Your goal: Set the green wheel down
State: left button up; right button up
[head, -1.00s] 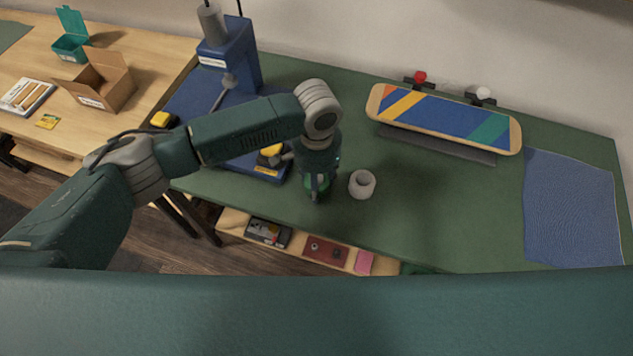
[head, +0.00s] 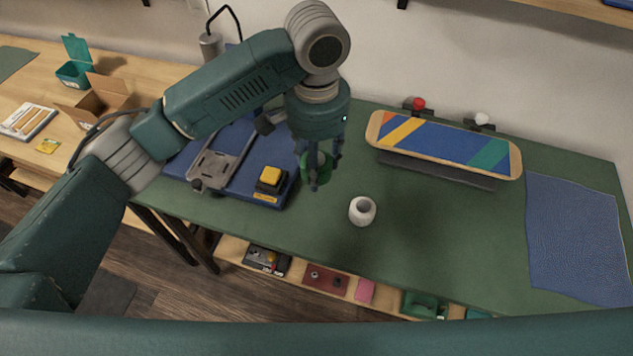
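My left gripper (head: 318,182) comes in from the left and points down over the green bench. It is shut on the green wheel (head: 318,168), which shows between its fingers and is partly hidden by them. The wheel appears to be held above the bench top. A white wheel (head: 362,211) stands on the bench just to the right of and in front of the gripper. My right gripper is not in view.
A blue press (head: 225,165) with a yellow button (head: 270,178) stands left of the gripper. A striped skateboard deck (head: 445,145) rests on a stand at the back. A blue cloth (head: 575,240) lies at right. The green bench top (head: 450,230) is clear in the middle.

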pick_arm(q)
notch_tip(320, 180, up, 2)
jog(key=shift+r, duration=0.1)
jog(key=shift+w+a+r, duration=0.1)
jog(key=shift+a, duration=0.3)
jog(key=s+a+n, duration=0.3)
jog(key=s+a, duration=0.2)
jog(key=a, duration=0.4)
jog(key=s+a+n, duration=0.4)
jog(key=s+a, duration=0.1)
jog(key=a, duration=0.4)
jog(key=shift+a+r, duration=0.2)
jog(key=shift+r, duration=0.05)
